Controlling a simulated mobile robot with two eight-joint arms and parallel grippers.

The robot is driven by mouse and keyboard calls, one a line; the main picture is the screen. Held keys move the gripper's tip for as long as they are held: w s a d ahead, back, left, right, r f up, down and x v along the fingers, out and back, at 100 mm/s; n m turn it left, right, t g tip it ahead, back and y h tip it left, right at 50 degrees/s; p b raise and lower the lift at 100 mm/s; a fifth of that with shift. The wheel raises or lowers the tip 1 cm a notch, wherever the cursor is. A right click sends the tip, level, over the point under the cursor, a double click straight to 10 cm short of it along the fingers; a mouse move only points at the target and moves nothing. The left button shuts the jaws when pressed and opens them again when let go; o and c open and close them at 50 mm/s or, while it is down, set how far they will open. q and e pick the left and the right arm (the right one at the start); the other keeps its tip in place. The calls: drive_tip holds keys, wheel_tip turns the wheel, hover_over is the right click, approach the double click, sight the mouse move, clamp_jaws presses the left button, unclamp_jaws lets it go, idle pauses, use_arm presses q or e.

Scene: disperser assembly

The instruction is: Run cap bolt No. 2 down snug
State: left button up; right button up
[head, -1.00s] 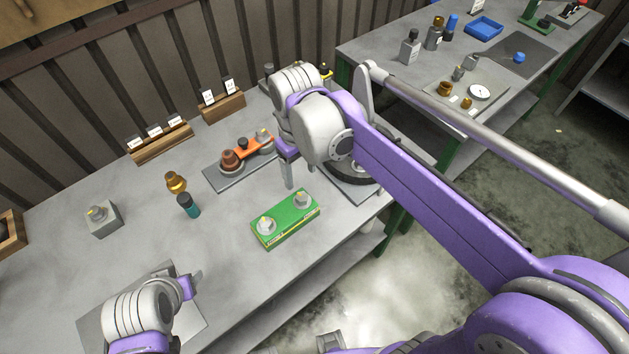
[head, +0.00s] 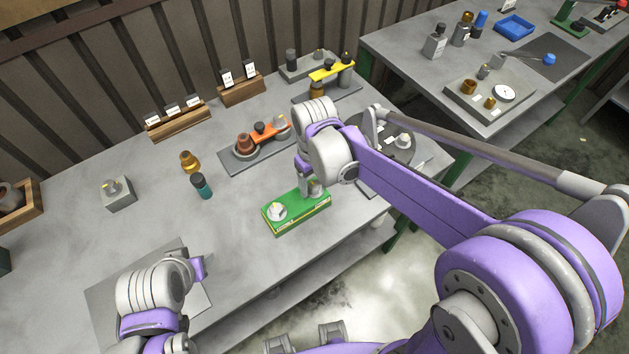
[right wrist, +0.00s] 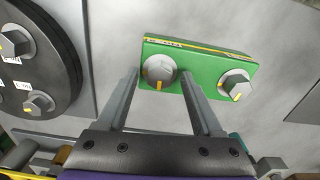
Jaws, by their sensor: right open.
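A green block (head: 297,213) lies on the bench with two grey hex-headed bolts bearing yellow marks. In the head view the left bolt (head: 277,210) is clear; the right bolt (head: 317,188) is partly hidden by my right gripper (head: 306,185). In the right wrist view my right gripper (right wrist: 160,75) is open, its fingers either side of one bolt head (right wrist: 160,72); contact is not clear. The other bolt (right wrist: 236,86) stands free. A dark round disc (right wrist: 40,60) carries more hex bolts with small tags; I cannot read their numbers. My left gripper (head: 198,268) is over the bench's front left, its jaws unclear.
A plate with an orange bracket (head: 268,132) lies behind the green block. A yellow bracket (head: 332,70) is farther back. A teal bottle (head: 201,186), a brass part (head: 189,162) and a grey block (head: 117,195) stand to the left. The bench between them and the front edge is mostly clear.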

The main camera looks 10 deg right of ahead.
sight(315, 185)
clamp_jaws()
drive_tip(key=shift+m+b, duration=0.35)
drive_tip(key=shift+m, duration=1.05)
unclamp_jaws()
wheel_tip(315, 185, up, 11)
drive_tip(key=shift+p, duration=0.4)
drive_tip(key=shift+f, duration=0.15)
